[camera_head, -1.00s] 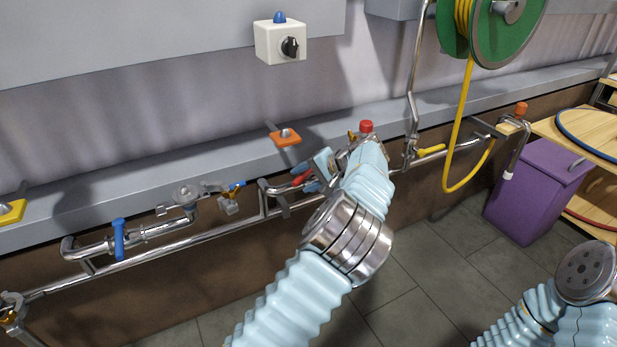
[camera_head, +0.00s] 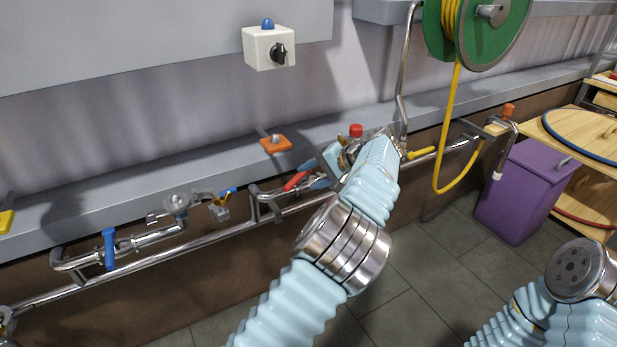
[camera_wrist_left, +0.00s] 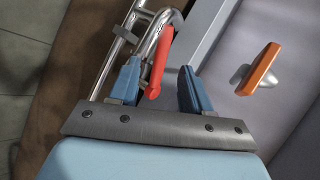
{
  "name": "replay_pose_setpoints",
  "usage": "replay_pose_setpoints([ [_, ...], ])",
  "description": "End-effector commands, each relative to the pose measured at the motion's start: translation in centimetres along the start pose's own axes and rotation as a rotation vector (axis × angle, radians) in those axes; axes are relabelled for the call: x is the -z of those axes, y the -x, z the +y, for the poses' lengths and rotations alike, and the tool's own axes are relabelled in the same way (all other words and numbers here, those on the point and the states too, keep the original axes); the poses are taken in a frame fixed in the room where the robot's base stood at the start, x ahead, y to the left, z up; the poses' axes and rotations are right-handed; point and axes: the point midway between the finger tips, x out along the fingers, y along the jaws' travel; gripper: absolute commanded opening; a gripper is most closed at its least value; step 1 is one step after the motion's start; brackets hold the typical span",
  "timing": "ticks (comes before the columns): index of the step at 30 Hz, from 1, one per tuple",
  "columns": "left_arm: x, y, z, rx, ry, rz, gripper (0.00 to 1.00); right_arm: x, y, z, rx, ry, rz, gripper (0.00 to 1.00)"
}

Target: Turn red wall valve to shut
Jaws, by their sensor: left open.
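The red valve handle (camera_head: 295,181) is on the metal pipe along the low wall, near the picture's middle. My left gripper (camera_head: 323,168) is open, with its blue fingers just to the right of the handle in the head view. In the left wrist view the red handle (camera_wrist_left: 158,68) shows between the two fingers of the left gripper (camera_wrist_left: 160,66), nearer the left finger. The gripper is not closed on it. My left forearm covers part of the pipe behind. My right arm shows at the lower right, but its gripper is out of view.
An orange handle (camera_head: 276,144) sits on the grey ledge (camera_head: 215,155) close by, and a red knob (camera_head: 356,130) stands behind my left wrist. Blue levers (camera_head: 109,250) are along the pipe to the left. A yellow hose (camera_head: 450,130) and a purple bin (camera_head: 525,190) are at right.

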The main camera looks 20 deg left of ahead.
Motion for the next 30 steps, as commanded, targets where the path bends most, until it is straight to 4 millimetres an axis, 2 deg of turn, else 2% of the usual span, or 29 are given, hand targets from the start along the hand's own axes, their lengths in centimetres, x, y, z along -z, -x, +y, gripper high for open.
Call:
replay_pose_setpoints([
  [4,-0.1,0.2,0.0,-0.005,-0.006,0.004,0.48,0.0,0.0,0.0,0.000,0.000,0.000,0.47],
  [9,-0.3,1.5,-0.2,-0.005,-0.027,0.032,0.48,0.0,0.0,0.0,0.000,0.000,0.000,0.47],
  [12,-0.3,1.4,-0.3,-0.001,-0.031,0.037,0.48,0.0,0.0,0.0,0.000,0.000,0.000,0.47],
  [17,-0.3,-0.1,-0.2,0.000,-0.031,0.036,0.48,0.0,0.0,0.0,0.000,0.000,0.000,0.47],
  [23,-0.2,-3.3,-0.2,0.001,-0.030,0.035,0.48,0.0,-0.4,0.1,0.000,0.000,0.000,0.47],
  [26,-0.1,-5.2,0.1,0.000,-0.029,0.036,0.48,0.0,-1.5,0.6,-0.001,-0.001,0.001,0.47],
  [27,-0.1,-4.5,-0.2,-0.001,-0.030,0.038,0.48,0.0,-0.9,0.4,-0.001,-0.002,0.000,0.47],
  [30,-0.1,-4.6,-0.2,0.000,-0.030,0.038,0.48,0.0,-0.9,0.4,-0.001,-0.001,0.001,0.47],
])
